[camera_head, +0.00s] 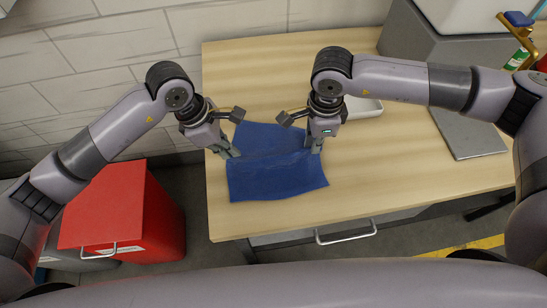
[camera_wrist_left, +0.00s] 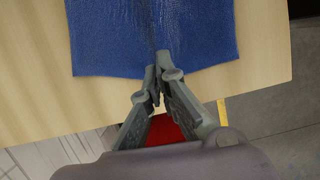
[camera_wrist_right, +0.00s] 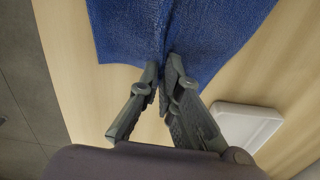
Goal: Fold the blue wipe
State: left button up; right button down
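The blue wipe (camera_head: 278,182) lies on the wooden table, mostly flat, with a crease running across it between my two grippers. My left gripper (camera_head: 231,153) is at the wipe's left edge. In the left wrist view its fingertips (camera_wrist_left: 160,68) are close together, pinching the edge of the wipe (camera_wrist_left: 110,35). My right gripper (camera_head: 315,146) is at the wipe's right edge. In the right wrist view its fingertips (camera_wrist_right: 163,72) are nearly together, with a raised ridge of the wipe (camera_wrist_right: 215,30) between them.
A white tray (camera_head: 364,107) sits behind my right gripper; it also shows in the right wrist view (camera_wrist_right: 246,125). A grey flat plate (camera_head: 468,134) lies at the table's right. A red bin (camera_head: 125,210) stands left of the table (camera_head: 390,180).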

pick_arm(q)
jog(key=o, duration=1.1)
pick_arm(e)
jog(key=c, duration=1.7)
grip_release()
jog(key=o, duration=0.6)
jog(key=o, duration=0.6)
pick_arm(q)
jog(key=shift+r, duration=0.1)
pick_arm(e)
jog(key=shift+r, duration=0.15)
